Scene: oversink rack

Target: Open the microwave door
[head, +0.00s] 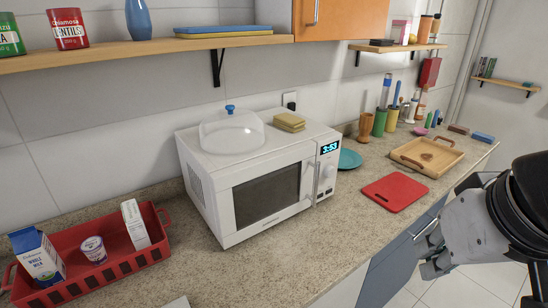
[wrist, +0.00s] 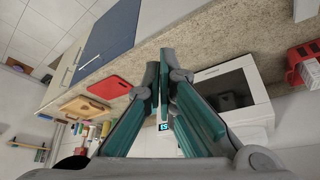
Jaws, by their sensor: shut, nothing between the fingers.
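The white microwave (head: 222,193) stands on the counter in the middle of the head view. Its door (head: 272,192), with a dark window, appears shut. A vertical handle (head: 307,182) is on the door's right side, next to the control panel with its lit clock. A clear dome with a blue knob and yellow sponges sit on top. My gripper (head: 424,246) is at the right of the head view, in front of the counter and well apart from the microwave. In the wrist view the fingers (wrist: 164,62) are shut and empty, partly covering the microwave (wrist: 246,66).
A red cutting board (head: 395,192) and a wooden tray (head: 428,158) lie on the counter right of the microwave. A teal plate (head: 349,159) is beside it. A red basket (head: 110,268) with cartons stands left. Shelves hang above. The floor before the counter looks clear.

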